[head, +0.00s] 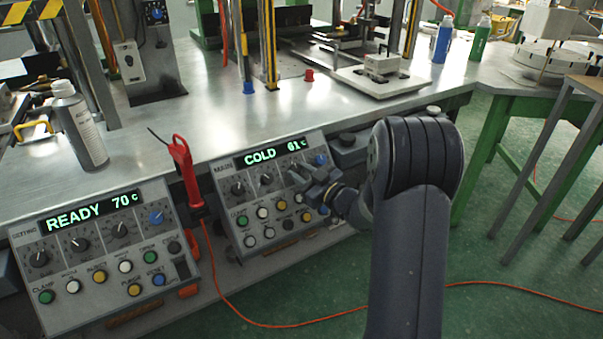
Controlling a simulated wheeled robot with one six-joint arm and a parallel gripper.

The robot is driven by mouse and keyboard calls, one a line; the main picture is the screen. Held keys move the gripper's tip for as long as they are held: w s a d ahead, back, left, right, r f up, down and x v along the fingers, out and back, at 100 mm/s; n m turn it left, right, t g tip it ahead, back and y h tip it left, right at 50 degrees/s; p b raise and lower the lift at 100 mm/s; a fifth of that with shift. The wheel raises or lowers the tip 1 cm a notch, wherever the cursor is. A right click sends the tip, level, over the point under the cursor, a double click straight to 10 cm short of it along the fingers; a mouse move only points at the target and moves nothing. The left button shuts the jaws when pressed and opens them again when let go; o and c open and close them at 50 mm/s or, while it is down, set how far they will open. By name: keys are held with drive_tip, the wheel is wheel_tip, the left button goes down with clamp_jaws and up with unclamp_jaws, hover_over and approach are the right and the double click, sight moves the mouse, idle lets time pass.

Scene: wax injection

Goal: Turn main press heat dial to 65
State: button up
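The right control panel (224,176), whose small label seems to read MAIN, hangs at the table's front edge. Its display (275,152) reads COLD 61 c in green. Below the display is a row of dials; a blue dial (320,160) sits at the right end and dark dials to its left. My gripper (307,184) is in front of the panel's right half, close to the dials and buttons, and covers part of them. I cannot tell whether it touches a dial, or whether its fingers are open or shut. Small dial labels are unreadable.
A left panel (22,247) reads READY 70 c and has similar dials and buttons. A red tool (186,170) with an orange cable hangs between the panels. A spray can (80,125) stands on the metal table (190,125).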

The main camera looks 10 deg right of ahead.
drive_tip(key=c, duration=0.5)
drive_tip(key=shift+o, duration=0.2)
drive_tip(key=shift+n+g+y, duration=0.3)
drive_tip(key=shift+n+g, duration=0.1)
drive_tip(key=shift+n, duration=0.3)
drive_tip(key=o, duration=1)
drive_tip(key=shift+c, duration=0.2)
drive_tip(key=shift+s+d, duration=0.1)
drive_tip(key=shift+d, duration=0.05)
drive_tip(key=v, duration=1)
drive_tip(key=shift+s+p, duration=0.25)
drive_tip(key=shift+p, duration=0.1)
drive_tip(key=shift+d, duration=0.1)
